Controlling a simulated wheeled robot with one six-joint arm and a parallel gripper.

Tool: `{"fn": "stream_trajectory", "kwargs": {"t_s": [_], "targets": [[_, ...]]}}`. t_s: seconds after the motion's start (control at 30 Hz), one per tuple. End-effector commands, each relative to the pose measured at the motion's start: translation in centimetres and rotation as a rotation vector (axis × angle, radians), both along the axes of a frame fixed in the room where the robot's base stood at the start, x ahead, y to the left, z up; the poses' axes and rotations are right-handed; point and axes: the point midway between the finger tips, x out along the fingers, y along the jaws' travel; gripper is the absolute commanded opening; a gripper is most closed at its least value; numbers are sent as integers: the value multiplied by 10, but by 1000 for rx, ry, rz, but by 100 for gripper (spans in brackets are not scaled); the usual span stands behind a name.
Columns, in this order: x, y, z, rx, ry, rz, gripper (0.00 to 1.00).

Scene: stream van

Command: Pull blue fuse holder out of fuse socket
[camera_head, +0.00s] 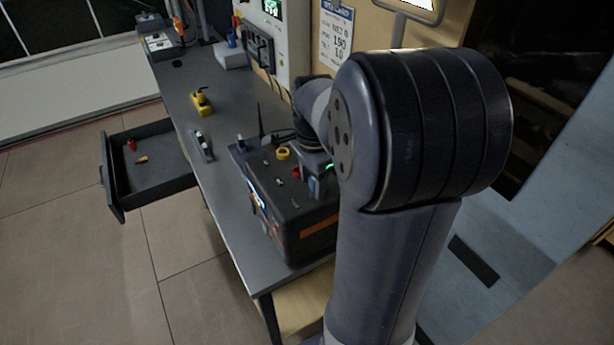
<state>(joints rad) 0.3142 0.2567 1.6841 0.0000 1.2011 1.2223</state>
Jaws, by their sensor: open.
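A dark box-shaped unit (262,192) stands on the bench, with an antenna, a yellow ring and small red and grey parts on its top. A small blue part (314,187) shows at the right of its top, beside my arm. It looks like the blue fuse holder, and the socket under it cannot be made out. My gripper (318,168) is over that right side, close to the blue part, and is open. My arm hides most of it. I cannot tell whether the fingers are around the blue part or touching it.
The grey bench (185,88) carries a yellow device (202,103) and a slim grey tool (202,145). An open drawer (150,178) with small items juts out at the left. A white wall panel (273,25) stands behind the bench. The floor at left is clear.

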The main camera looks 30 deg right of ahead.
Motion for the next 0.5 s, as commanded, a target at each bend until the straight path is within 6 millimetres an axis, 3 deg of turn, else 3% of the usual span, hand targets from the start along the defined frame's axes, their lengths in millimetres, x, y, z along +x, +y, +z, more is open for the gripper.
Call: {"fn": "stream_trajectory", "kwargs": {"t_s": [0.5], "targets": [[0,0,1,0,0,0,7]]}}
